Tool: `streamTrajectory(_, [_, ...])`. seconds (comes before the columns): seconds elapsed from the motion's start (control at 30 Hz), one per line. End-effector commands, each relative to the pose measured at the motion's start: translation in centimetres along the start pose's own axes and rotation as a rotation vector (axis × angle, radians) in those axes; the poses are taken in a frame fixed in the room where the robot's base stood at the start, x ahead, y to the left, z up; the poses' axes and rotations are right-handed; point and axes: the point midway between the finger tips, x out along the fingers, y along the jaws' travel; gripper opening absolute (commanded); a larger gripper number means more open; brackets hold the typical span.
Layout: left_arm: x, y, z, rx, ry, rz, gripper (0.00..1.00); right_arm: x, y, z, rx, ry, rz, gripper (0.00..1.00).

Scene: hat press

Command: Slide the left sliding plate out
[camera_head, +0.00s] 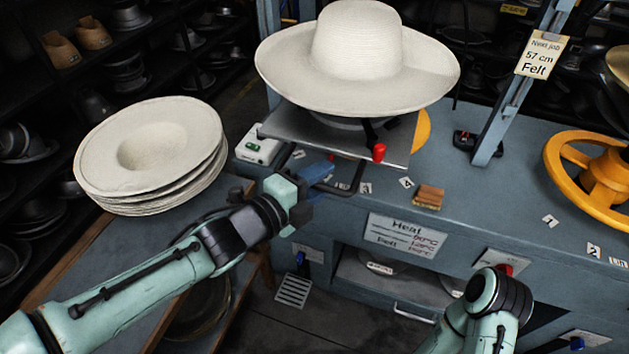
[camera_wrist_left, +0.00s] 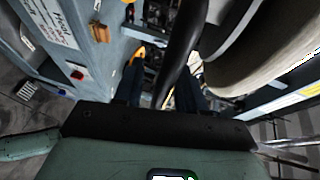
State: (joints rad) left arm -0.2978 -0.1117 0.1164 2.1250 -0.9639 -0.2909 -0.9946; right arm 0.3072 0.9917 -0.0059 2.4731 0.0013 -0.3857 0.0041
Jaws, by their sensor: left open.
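The left sliding plate (camera_head: 300,128) is a flat grey metal sheet at the press's left side, with a wide cream hat (camera_head: 357,60) above it. A dark bent handle (camera_head: 357,178) sticks out at its front edge. My left gripper (camera_head: 318,177) is open at the left part of this handle. In the left wrist view a dark curved bar, which looks like the handle (camera_wrist_left: 181,45), runs down between my two blue fingers (camera_wrist_left: 165,95). I cannot tell whether they touch it. My right arm shows at lower right; its gripper is out of view.
A stack of cream hat bodies (camera_head: 150,150) stands on a side table left of the press. A red-knobbed lever (camera_head: 379,152) stands by the handle. A wooden brush (camera_head: 429,197) lies on the blue bench. A yellow handwheel (camera_head: 590,180) is at right.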

Motion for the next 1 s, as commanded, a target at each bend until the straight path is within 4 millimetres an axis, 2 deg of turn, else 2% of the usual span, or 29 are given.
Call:
streamTrajectory(0.17, [-1.4,-0.2,0.1,0.002,-0.003,-0.002,0.4,-0.5,-0.2,0.0,-0.001,0.002,-0.001,0.43])
streamTrajectory(0.5, [-8.9,-0.5,0.0,0.003,-0.003,-0.005,0.4,-3.3,-1.4,-0.5,-0.005,0.013,-0.005,0.43])
streamTrajectory(0.7, [-12.2,-0.4,0.0,0.002,-0.002,-0.004,0.4,-4.9,-2.0,-0.8,-0.008,0.021,-0.007,0.43])
streamTrajectory(0.83, [-13.2,-0.2,0.0,0.002,-0.001,-0.003,0.4,-5.3,-2.2,-1.0,-0.008,0.024,-0.008,0.43])
streamTrajectory(1.0, [-13.6,0.0,-0.1,0.0,0.001,-0.001,0.4,-5.4,-2.3,-1.0,-0.008,0.024,-0.008,0.43])
